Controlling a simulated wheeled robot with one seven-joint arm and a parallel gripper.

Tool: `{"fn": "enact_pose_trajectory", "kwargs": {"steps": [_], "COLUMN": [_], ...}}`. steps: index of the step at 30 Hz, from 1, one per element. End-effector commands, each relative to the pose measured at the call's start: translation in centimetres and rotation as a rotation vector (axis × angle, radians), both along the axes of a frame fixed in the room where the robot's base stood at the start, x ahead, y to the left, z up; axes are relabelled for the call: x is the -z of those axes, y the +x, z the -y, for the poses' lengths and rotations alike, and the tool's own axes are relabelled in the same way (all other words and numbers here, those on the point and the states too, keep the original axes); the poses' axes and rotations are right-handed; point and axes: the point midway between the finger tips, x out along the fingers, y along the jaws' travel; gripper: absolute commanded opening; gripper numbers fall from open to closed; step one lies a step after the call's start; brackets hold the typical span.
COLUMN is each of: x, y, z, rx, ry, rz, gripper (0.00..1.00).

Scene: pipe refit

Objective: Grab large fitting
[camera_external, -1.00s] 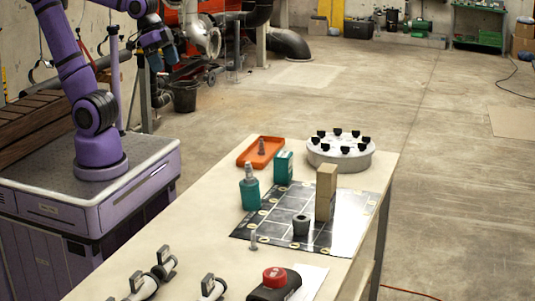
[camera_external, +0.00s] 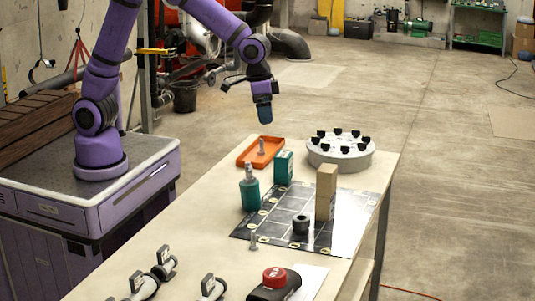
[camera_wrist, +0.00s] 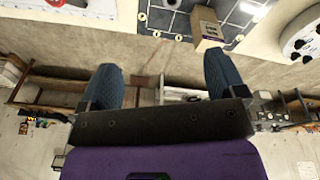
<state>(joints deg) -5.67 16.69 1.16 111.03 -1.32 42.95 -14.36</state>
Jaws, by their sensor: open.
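A short dark round fitting (camera_external: 301,225) with an open top stands on the black and silver marked mat (camera_external: 345,235). I cannot tell for sure which is the large fitting. My gripper (camera_external: 265,115) hangs in the air above and behind the orange tray, pointing down. In the wrist view its two blue fingers (camera_wrist: 162,82) are wide apart with nothing between them.
A tall tan box (camera_external: 326,192), a teal box (camera_external: 284,168) and a teal bottle (camera_external: 249,190) stand on or near the mat. A round white carousel (camera_external: 340,155) with black holders is behind. A red-knobbed device (camera_external: 274,280) and pipe clamps (camera_external: 165,263) lie in front.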

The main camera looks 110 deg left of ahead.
Motion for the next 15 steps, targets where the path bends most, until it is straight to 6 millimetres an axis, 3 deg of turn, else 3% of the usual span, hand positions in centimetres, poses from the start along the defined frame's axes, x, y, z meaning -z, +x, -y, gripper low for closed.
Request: {"fn": "enact_pose_trajectory", "kwargs": {"steps": [6,15], "x": [7.2,18.0], "y": [4.7,9.2], "z": [-1.7,-4.0], "rx": [-0.068,-0.156], "ry": [-0.012,-0.022], "rz": [-0.057,-0.125], "gripper": [0.89,0.89]}}
